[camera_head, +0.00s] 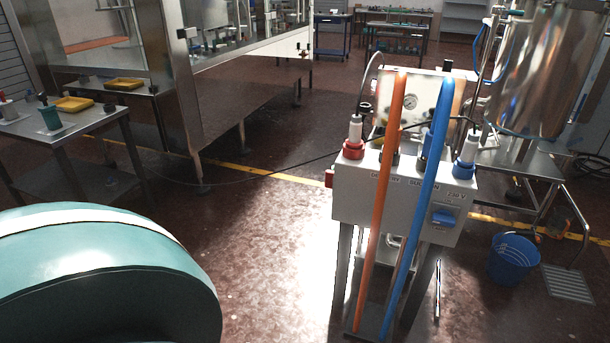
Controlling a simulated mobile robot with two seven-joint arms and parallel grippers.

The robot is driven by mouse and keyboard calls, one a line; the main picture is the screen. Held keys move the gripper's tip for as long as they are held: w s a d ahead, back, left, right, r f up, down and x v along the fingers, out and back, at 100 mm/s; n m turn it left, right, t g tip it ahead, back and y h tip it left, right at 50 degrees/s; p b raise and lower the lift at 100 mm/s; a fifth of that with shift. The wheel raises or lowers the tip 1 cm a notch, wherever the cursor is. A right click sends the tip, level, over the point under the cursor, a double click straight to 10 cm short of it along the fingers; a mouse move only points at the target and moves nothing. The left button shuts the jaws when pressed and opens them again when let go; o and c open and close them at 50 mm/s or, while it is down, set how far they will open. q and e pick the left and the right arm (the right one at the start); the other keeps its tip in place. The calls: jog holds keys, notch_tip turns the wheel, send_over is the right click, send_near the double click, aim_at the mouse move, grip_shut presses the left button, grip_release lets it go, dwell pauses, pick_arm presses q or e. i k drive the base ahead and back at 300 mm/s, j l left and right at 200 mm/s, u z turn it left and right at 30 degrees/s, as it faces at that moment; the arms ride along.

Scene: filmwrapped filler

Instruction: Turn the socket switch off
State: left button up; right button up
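A light grey socket box (405,205) stands on dark metal legs, right of the middle. Its front has dark lettering that seems to include "230 V". A blue socket or switch part (443,217) is on the right of the front face; its on or off position is too small to tell. A red plug connector (353,150) stands on the box's top left and a blue connector (464,168) on its top right. A red part (329,178) sticks out of its left side. Neither of my grippers is in view.
An orange hose (383,200) and a blue hose (425,190) run down in front of the box. A blue bucket (512,259) stands on the floor to the right. A steel table (75,140) with yellow trays is at left.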

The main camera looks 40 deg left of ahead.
aim_at(329, 174)
jog(key=k+j+u, duration=0.1)
jog(key=j, duration=0.8)
jog(key=k+j+u, duration=0.1)
jog(key=j, duration=0.75)
jog(key=k+j+u, duration=0.1)
jog(key=j, duration=0.8)
jog(key=i+j, duration=0.3)
jog(key=i, duration=0.15)
jog(key=i+j, duration=0.3)
jog(key=i+z, duration=0.2)
jog(key=z, duration=0.2)
jog(key=i+j+z, duration=0.1)
jog(key=z, duration=0.25)
jog(key=i+j+z, duration=0.1)
jog(key=z, duration=0.3)
jog(key=i+l, duration=0.3)
jog(key=i, duration=0.1)
